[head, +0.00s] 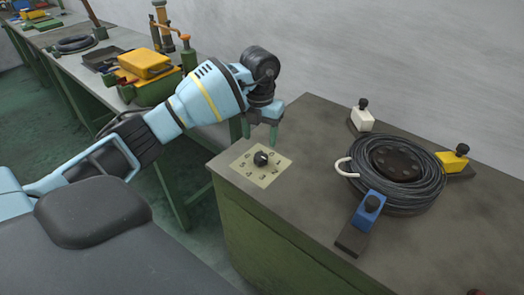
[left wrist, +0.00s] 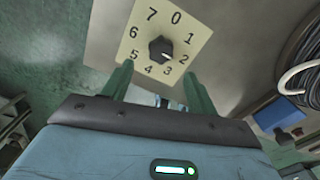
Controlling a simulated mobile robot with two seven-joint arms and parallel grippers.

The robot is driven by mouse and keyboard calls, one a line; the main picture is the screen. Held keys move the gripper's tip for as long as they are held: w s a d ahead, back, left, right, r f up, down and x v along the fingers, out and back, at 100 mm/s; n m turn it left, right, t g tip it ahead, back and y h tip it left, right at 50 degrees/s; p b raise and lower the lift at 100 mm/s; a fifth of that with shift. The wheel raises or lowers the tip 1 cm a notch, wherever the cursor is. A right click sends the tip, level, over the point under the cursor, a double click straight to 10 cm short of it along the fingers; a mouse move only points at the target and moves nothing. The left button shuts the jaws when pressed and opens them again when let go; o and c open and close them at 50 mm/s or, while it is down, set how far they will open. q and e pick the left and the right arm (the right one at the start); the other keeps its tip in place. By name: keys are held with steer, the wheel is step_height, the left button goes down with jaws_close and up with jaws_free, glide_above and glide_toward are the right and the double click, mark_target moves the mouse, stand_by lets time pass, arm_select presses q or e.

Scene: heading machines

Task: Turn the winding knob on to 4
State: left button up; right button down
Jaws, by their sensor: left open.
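The winding knob (head: 260,158) is small, round and black. It sits in the middle of a cream dial plate (head: 268,179) on the near left corner of the green cabinet's grey top. In the left wrist view the knob (left wrist: 160,50) is ringed by the numbers 0 to 7 on the plate (left wrist: 187,20). A pale mark on the knob seems to face the 2 side, but it is small. My left gripper (head: 260,137) is open, its green fingers pointing down just above and behind the knob, apart from it. My right gripper is not in view.
A black cable coil (head: 400,175) lies right of the dial, among a white block (head: 362,119), a yellow block (head: 453,161) and a blue block (head: 369,207). A workbench with a yellow case (head: 145,63) and tools stands left. A wall is behind.

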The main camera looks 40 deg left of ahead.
mark_target(261, 156)
arm_select(q)
step_height(261, 156, down, 7)
steer(key=shift+r, duration=0.1)
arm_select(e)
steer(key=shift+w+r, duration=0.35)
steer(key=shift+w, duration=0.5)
arm_select(q)
steer(key=c, duration=1)
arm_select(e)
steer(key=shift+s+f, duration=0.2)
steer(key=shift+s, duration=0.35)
arm_select(q)
steer(key=shift+w+m, duration=0.1)
steer(key=shift+m, duration=0.2)
